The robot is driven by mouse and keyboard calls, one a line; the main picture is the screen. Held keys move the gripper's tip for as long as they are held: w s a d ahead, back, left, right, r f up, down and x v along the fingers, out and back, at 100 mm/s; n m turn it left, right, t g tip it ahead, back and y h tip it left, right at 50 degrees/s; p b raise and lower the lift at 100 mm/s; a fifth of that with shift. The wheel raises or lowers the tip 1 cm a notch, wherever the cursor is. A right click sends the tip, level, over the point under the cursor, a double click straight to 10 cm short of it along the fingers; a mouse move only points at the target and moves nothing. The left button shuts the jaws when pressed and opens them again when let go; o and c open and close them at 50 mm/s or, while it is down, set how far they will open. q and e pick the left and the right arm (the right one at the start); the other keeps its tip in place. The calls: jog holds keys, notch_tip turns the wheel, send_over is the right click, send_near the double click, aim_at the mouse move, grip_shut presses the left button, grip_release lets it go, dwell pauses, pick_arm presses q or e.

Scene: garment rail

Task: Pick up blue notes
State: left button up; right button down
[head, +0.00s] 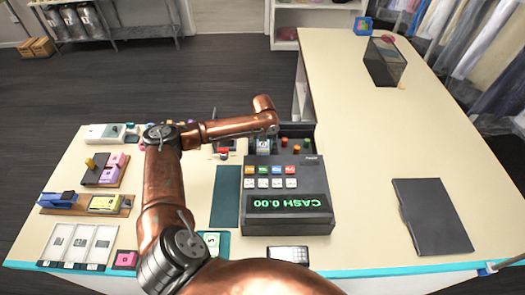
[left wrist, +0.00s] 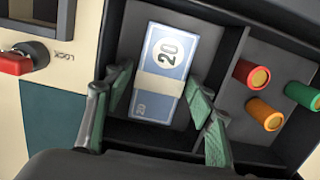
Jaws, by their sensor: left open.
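The blue notes (left wrist: 170,55) are a banded stack marked 20, lying in a dark compartment of the cash drawer (left wrist: 225,62). They also show small in the head view (head: 263,146), below the end of my left arm. My left gripper (left wrist: 160,82) is open, with one green-padded finger on each side of the notes. I cannot tell whether the fingers touch them. In the head view, my left gripper is hard to make out at the arm's end above the drawer. My right gripper is not in view.
Red, orange and green rolls (left wrist: 265,114) stand in the compartment to the right. A lock with a red key (left wrist: 14,64) is at the left. The cash register (head: 288,200) stands in front of the drawer.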

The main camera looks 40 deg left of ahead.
aim_at(263, 150)
pick_arm(q)
jog(key=c, duration=0.9)
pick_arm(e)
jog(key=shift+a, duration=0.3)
pick_arm(q)
jog(key=shift+r, duration=0.15)
jog(key=shift+c, duration=0.2)
